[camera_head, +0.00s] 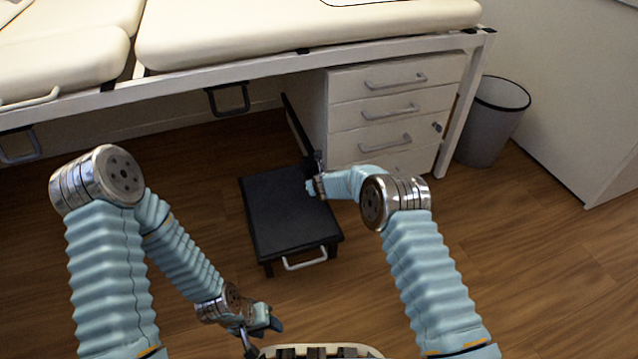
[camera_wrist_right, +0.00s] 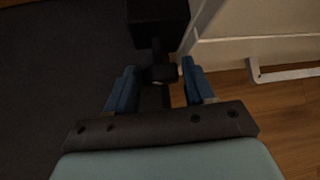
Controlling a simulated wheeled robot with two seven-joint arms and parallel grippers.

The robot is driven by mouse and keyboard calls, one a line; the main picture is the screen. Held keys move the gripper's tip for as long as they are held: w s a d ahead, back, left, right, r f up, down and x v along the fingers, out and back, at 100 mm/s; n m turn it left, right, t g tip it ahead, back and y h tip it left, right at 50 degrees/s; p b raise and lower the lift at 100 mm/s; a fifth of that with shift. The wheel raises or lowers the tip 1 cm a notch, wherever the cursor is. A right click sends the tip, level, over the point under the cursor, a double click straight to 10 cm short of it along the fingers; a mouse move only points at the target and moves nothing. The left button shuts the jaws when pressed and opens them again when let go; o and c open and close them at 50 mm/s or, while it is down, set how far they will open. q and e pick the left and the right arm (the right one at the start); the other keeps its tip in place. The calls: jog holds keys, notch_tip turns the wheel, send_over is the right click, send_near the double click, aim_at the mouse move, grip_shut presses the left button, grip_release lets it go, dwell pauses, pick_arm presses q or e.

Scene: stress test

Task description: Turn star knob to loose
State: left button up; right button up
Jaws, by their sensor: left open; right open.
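The star knob (camera_wrist_right: 161,74) shows in the right wrist view as a small dark shape below a black block (camera_wrist_right: 158,20). Its lobes and any marking are too dark to read. My right gripper (camera_wrist_right: 158,80) is open, with one blue finger on each side of the knob; I cannot tell whether either touches it. In the head view my right gripper (camera_head: 314,187) is beside the dark upright at the black step's far right corner, and the knob is hard to make out. My left gripper (camera_head: 262,336) is open and empty near the bottom edge.
The low black step (camera_head: 285,220) has a pale handle (camera_head: 305,260) at its front. A white drawer cabinet (camera_head: 395,112) stands close behind my right gripper, under a cream padded couch (camera_head: 300,28). A grey bin (camera_head: 490,122) is at right. Wood floor is clear at front right.

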jog(key=shift+s+r, duration=0.2)
jog(key=shift+r, duration=0.05)
jog(key=v, duration=1.3)
